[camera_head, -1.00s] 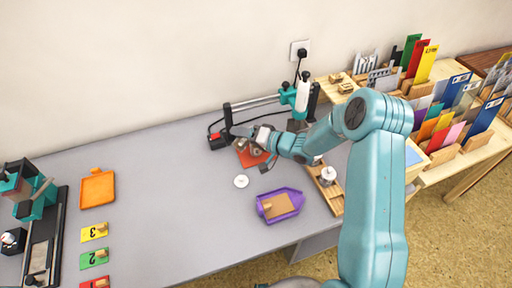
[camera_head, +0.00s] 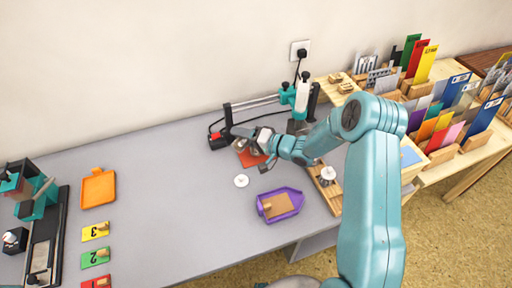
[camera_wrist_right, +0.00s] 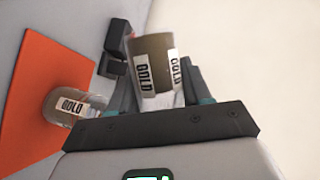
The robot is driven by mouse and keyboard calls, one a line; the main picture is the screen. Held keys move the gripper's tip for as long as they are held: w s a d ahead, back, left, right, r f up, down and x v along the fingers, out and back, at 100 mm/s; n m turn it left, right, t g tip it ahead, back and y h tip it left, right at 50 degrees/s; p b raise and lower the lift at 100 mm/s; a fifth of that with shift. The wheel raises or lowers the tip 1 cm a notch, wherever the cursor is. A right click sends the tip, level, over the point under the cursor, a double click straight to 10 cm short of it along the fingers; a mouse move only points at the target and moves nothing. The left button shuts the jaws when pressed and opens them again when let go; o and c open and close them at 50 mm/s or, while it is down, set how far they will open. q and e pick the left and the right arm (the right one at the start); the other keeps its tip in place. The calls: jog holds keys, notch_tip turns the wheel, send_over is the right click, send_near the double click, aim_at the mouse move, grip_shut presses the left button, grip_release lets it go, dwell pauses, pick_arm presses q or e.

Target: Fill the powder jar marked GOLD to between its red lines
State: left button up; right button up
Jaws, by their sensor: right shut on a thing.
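My right gripper (camera_head: 258,138) is above the orange-red mat (camera_head: 262,157) at the back of the grey table. In the right wrist view it is shut on a container marked GOLD (camera_wrist_right: 152,62), with brownish contents and two white labels. A second, clear jar marked GOLD (camera_wrist_right: 60,103) stands on the orange mat (camera_wrist_right: 40,65), beside and apart from the held container. No red lines can be made out on either one, and the jar's fill level is unclear. In the head view the gripper partly hides both. My left gripper is not in view.
A white disc (camera_head: 241,181) lies in front of the mat. A purple tray (camera_head: 288,213) and a wooden strip (camera_head: 334,201) are nearer the front edge. A black rail device (camera_head: 228,113) stands behind. The table's middle is clear.

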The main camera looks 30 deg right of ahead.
jog(key=shift+f+m, duration=0.2)
jog(key=shift+m, duration=0.1)
dwell(0.4)
jog(key=shift+f+m+y, duration=0.1)
jog(key=shift+m+y, duration=0.2)
dwell(0.3)
jog(key=shift+f+t, duration=0.1)
jog(key=shift+t, duration=0.2)
dwell(3.1)
jog(key=shift+r+n, duration=0.45)
jog(key=shift+n, duration=0.05)
jog(key=shift+r+n+g+h, duration=0.2)
jog(key=shift+n+g+h, duration=0.2)
jog(key=shift+n+h, duration=0.25)
jog(key=shift+d, duration=0.1)
